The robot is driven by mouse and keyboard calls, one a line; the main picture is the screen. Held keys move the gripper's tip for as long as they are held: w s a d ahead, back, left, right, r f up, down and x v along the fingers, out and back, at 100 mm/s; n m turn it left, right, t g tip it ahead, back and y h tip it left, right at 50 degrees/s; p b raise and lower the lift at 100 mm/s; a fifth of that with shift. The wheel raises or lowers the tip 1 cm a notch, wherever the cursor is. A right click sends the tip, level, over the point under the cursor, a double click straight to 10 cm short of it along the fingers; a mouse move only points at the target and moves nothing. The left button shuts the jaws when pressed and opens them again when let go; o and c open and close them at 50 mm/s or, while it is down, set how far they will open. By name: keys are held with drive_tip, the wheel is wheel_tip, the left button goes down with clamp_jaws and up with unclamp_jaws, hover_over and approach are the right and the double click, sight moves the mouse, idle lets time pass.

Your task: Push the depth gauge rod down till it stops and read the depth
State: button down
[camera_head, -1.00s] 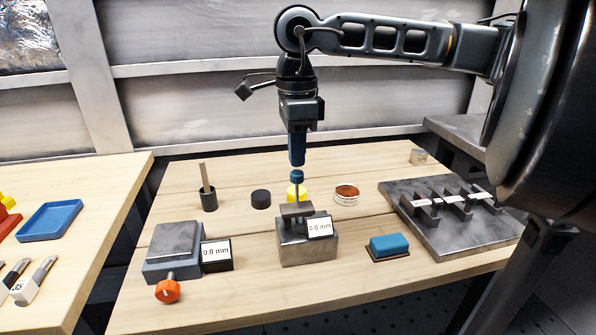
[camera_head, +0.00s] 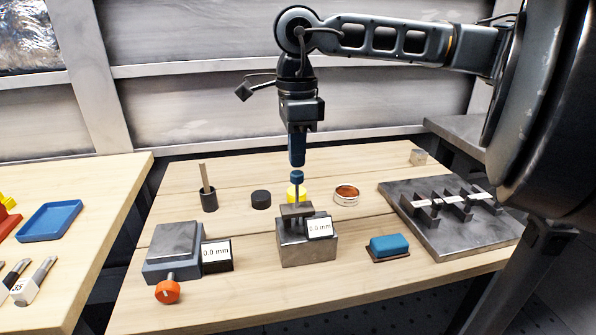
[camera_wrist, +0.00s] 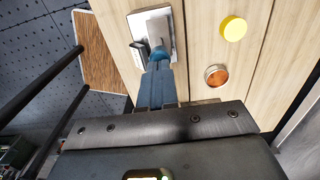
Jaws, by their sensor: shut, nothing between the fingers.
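The depth gauge (camera_head: 296,210) sits on a grey metal block (camera_head: 308,250) in the middle of the table. Its rod stands upright with a blue cap (camera_head: 297,176) on top. The gauge's display (camera_head: 320,228) reads 0.0 mm. My gripper (camera_head: 297,162) is shut and empty, pointing straight down just above the blue cap. A very small gap seems to show between them; I cannot tell whether they touch. In the wrist view the shut blue fingers (camera_wrist: 157,85) hide much of the cap (camera_wrist: 158,54), with the metal block (camera_wrist: 138,22) beyond.
A second device with an orange knob (camera_head: 168,291) and a 0.0 mm display (camera_head: 216,254) stands left. A blue block (camera_head: 389,246) and slotted plate (camera_head: 470,240) lie right.

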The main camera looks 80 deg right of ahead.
sight(297, 172)
drive_tip(key=shift+f+b, duration=2.45)
drive_tip(key=shift+b, duration=0.35)
drive_tip(key=shift+r, duration=0.1)
drive_tip(key=shift+r+p, duration=1.25)
drive_tip(key=shift+r, duration=2.25)
